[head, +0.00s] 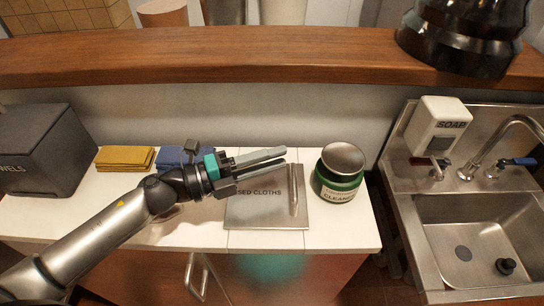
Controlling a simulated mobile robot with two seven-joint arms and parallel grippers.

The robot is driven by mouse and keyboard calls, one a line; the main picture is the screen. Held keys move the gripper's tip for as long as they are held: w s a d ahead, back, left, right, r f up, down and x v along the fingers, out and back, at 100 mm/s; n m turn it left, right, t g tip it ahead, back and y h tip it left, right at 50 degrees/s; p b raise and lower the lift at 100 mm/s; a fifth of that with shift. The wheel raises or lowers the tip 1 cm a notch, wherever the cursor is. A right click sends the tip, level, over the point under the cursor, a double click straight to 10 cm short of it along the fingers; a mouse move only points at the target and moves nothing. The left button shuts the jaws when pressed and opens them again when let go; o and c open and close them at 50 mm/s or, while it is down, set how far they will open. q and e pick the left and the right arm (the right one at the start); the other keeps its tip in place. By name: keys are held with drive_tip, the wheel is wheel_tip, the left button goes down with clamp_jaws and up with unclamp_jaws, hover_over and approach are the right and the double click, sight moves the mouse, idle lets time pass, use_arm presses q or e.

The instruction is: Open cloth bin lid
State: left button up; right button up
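The cloth bin lid (268,214) is a flat steel plate set in the white counter, marked "...SED CLOTHS", with its first letter hidden by my gripper. It lies flat and closed. A slim bar handle (293,192) runs along its right side. My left gripper (284,157) reaches in from the left above the lid's back edge, its fingers pointing right, with the tips just behind and left of the handle's far end. Its two fingers look close together, but I cannot tell whether they are apart. It holds nothing that I can see. My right gripper is not in view.
A green cleaner jar (339,179) with a steel top stands right of the lid. Yellow cloths (124,158), blue cloths (172,156) and a dark towel box (45,150) are left. A wooden ledge (200,55) runs behind. A sink (475,235) is at right.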

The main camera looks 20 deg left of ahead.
use_arm(q)
clamp_jaws()
idle(1.5)
